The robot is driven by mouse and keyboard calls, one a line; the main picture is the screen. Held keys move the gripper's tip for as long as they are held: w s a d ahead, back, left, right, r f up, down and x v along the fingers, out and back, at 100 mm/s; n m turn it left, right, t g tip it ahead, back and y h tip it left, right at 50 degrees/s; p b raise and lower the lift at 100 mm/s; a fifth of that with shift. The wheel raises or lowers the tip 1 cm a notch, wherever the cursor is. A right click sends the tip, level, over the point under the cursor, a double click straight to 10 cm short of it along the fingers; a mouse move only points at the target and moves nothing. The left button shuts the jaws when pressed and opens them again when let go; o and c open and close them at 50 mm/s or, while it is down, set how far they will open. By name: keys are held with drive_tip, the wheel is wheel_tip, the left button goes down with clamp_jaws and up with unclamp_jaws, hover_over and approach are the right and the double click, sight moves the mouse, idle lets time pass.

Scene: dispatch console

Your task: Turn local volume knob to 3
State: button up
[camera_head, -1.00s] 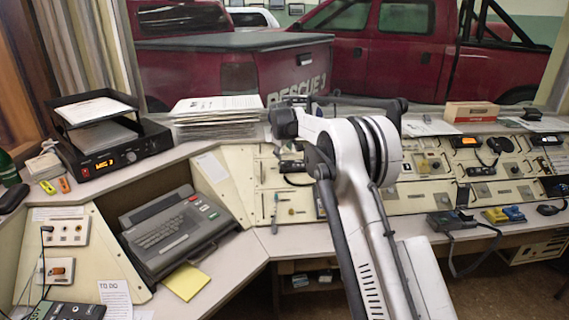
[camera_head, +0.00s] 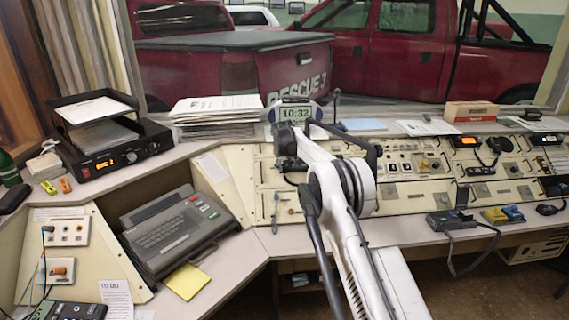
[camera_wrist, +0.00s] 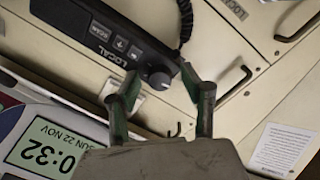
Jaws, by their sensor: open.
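I cannot read a scale or pointer on the knob. In the head view the radio unit (camera_head: 291,166) shows small on the cream console beside the end of my arm; my gripper is not clear there.
A digital clock (camera_head: 295,113) stands just behind the arm's end; it also shows close to my gripper in the wrist view (camera_wrist: 45,152). A coiled cord (camera_wrist: 186,20) and metal handles (camera_wrist: 234,84) are near the radio. Stacked papers (camera_head: 217,117) lie to the left.

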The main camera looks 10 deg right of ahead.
clamp_jaws()
idle(0.3)
